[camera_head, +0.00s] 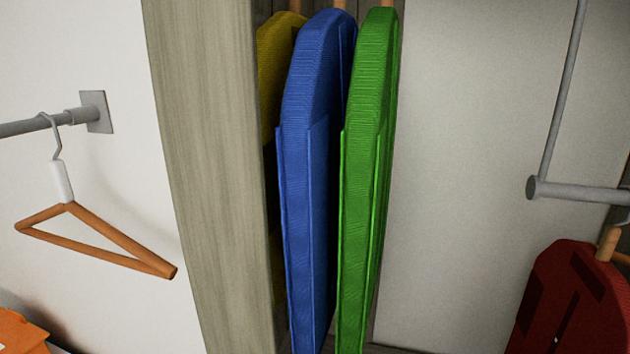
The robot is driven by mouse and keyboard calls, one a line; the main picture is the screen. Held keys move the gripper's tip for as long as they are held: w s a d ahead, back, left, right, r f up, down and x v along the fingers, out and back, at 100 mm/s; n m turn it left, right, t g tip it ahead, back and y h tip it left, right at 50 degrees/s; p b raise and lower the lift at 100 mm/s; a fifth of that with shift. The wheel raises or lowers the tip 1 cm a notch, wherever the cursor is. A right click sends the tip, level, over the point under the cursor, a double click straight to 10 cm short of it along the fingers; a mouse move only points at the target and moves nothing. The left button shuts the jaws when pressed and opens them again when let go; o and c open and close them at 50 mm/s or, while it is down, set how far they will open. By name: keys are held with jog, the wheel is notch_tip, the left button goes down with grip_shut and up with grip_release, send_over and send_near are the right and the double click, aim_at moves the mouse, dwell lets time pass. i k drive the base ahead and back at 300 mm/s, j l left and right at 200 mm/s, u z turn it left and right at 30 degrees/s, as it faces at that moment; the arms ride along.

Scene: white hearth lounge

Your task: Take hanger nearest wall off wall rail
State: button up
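A wooden hanger (105,232) with a white neck sleeve and a metal hook hangs empty at the left. Its hook is over the grey wall rail (22,127), close to the square wall plate (97,112) at the rail's right end. It is the only hanger I see on this rail; the rail runs out of view at the left edge. My gripper is not in view.
A wooden cabinet side panel (205,150) stands right of the hanger. Yellow (272,65), blue (308,180) and green (366,170) garments hang inside. A dark red garment (572,300) hangs near another grey rail (580,192) at right. An orange item (20,332) lies at lower left.

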aim_at(148, 262)
jog(key=u, duration=1.7)
